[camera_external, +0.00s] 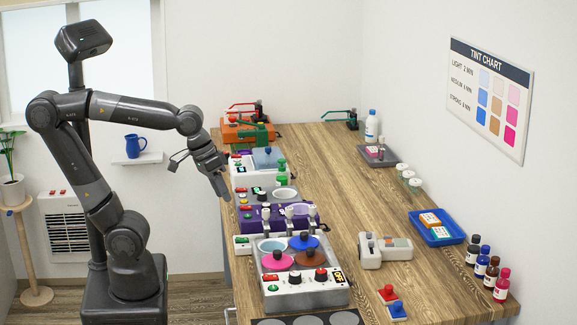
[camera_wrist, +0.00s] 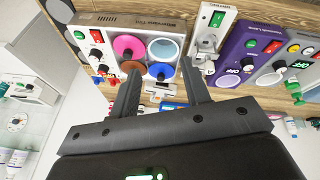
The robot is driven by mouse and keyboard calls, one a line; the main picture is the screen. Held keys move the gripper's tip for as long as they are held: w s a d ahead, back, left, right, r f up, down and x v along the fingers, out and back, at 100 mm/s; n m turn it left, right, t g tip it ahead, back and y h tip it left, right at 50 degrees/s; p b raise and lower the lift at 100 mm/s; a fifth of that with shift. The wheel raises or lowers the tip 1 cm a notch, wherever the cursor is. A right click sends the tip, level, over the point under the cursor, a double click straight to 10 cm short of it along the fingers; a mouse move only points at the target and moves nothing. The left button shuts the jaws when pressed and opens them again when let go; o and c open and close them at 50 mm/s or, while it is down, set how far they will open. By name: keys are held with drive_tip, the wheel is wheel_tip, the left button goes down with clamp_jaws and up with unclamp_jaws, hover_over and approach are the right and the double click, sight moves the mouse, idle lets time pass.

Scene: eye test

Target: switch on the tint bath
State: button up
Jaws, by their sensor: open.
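The tint bath (camera_external: 305,290) is a pale box at the table's near end, with a light blue round well and blue, pink and brown round lids on top.
A blue tray (camera_external: 455,234), bottles (camera_external: 487,267) and red and blue stamps (camera_external: 390,292) lie to the right. The middle of the table (camera_external: 340,180) is clear.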

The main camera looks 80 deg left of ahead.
drive_tip(key=w+d+n+g, duration=0.1)
drive_tip(key=w+d+n, duration=0.1)
drive_tip(key=w+d+n+g, duration=0.1)
drive_tip(key=w+d+n, duration=0.2)
drive_tip(key=w+d+r+n+g, duration=0.1)
drive_tip(key=w+d+n, duration=0.1)
drive_tip(key=d, duration=0.1)
drive_tip(key=shift+w+n, duration=0.2)
drive_tip(key=shift+n, duration=0.1)
clamp_jaws()
drive_tip(key=w+d+f+n+g, duration=0.1)
drive_tip(key=w+d+n+g, duration=0.1)
drive_tip(key=w+d+n, duration=0.2)
drive_tip(key=d+n, duration=0.2)
drive_tip(key=d, duration=0.2)
drive_tip(key=shift+d+f+n+g+y, duration=0.3)
drive_tip(key=shift+d+y, duration=0.1)
drive_tip(key=shift+w, duration=0.1)
